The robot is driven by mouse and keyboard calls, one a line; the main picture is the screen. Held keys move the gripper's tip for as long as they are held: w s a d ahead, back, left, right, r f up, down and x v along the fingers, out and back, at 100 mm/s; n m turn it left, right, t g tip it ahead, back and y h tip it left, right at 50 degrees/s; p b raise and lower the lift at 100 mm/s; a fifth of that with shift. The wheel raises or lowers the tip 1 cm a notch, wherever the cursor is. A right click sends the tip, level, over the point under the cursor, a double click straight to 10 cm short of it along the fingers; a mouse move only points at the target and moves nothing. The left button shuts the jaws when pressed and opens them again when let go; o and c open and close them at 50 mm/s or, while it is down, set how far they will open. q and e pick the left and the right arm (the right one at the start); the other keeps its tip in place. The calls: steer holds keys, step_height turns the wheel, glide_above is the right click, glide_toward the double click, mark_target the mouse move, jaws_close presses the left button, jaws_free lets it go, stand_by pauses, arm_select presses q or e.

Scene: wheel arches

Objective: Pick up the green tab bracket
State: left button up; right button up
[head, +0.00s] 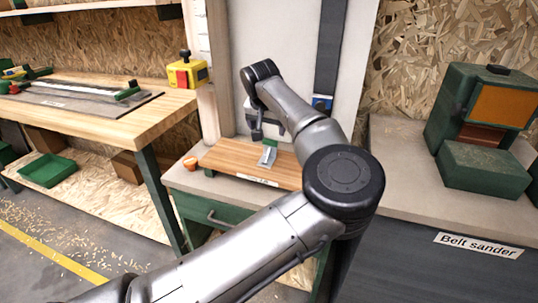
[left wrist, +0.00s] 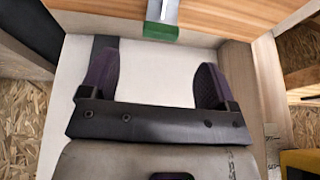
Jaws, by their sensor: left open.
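The green tab bracket is a small grey metal piece (head: 267,157) with a green end. It lies on a wooden board (head: 225,160) on the green-drawer bench, its green end toward the back wall. In the left wrist view its green tab (left wrist: 160,32) shows at the top centre, beyond the fingertips. My left gripper (head: 257,132) hangs just behind and left of the bracket. In the wrist view its two dark fingers (left wrist: 154,76) are spread wide with nothing between them. The gripper does not touch the bracket. My right gripper is in neither view.
An orange knob-like object (head: 190,163) stands left of the board. A belt sander (head: 485,125) is on the right bench. A workbench (head: 120,115) with a yellow-red switch box (head: 188,72) is at left. The wall is close behind the gripper.

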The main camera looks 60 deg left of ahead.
mark_target(269, 143)
arm_select(q)
steer(key=b+x, duration=0.2)
steer(key=x, duration=0.3)
steer(key=shift+a+f, duration=0.1)
steer(key=shift+f, duration=0.3)
steer(key=b+x, duration=0.4)
steer(key=x, duration=0.1)
steer(key=shift+s+f, duration=0.1)
steer(key=shift+s, duration=0.05)
steer(key=shift+a, duration=0.1)
steer(key=c, duration=1.1)
